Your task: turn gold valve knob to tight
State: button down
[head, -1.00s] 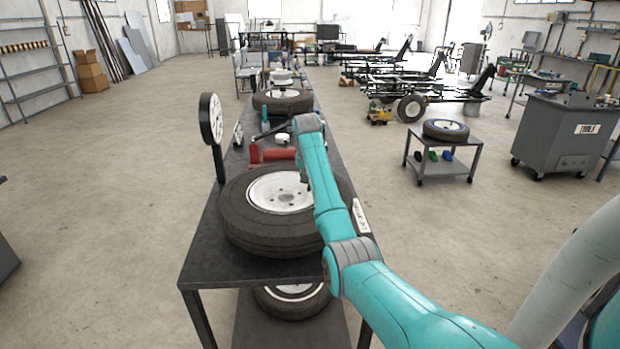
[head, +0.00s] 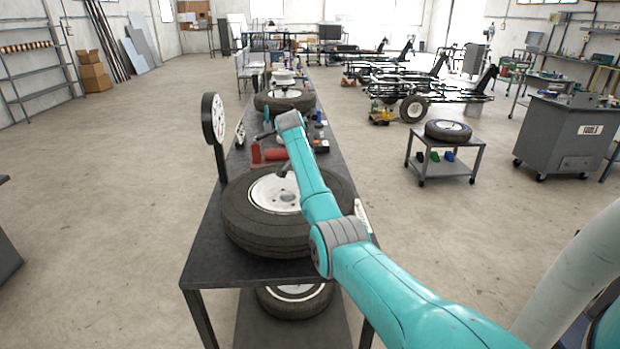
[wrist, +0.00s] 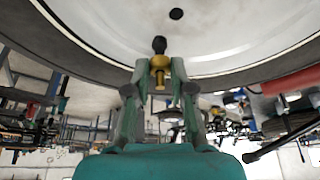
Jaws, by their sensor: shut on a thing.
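The gold valve knob (wrist: 160,62) shows in the wrist view below a dark stem (wrist: 159,44) at the pale wheel rim (wrist: 110,20). My gripper (wrist: 160,72) has its two fingertips on either side of the knob and is shut on it. In the head view, the wheel with a black tire (head: 240,222) and white rim lies flat on the dark workbench (head: 210,262). My arm hides part of it, and the knob cannot be made out there.
A round dial gauge (head: 213,118) stands on a post at the wheel's left. A red cylinder (head: 272,154) and small items lie behind the wheel. Another tire (head: 285,101) is farther along the bench. A low cart (head: 450,167) stands apart at right, with open floor between.

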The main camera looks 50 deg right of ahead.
dwell(0.4)
jog(key=c, duration=1)
grip_release()
jog(key=shift+r, duration=0.1)
jog(key=v, duration=1.1)
jog(key=shift+a+r, duration=0.15)
jog(key=shift+r, duration=0.2)
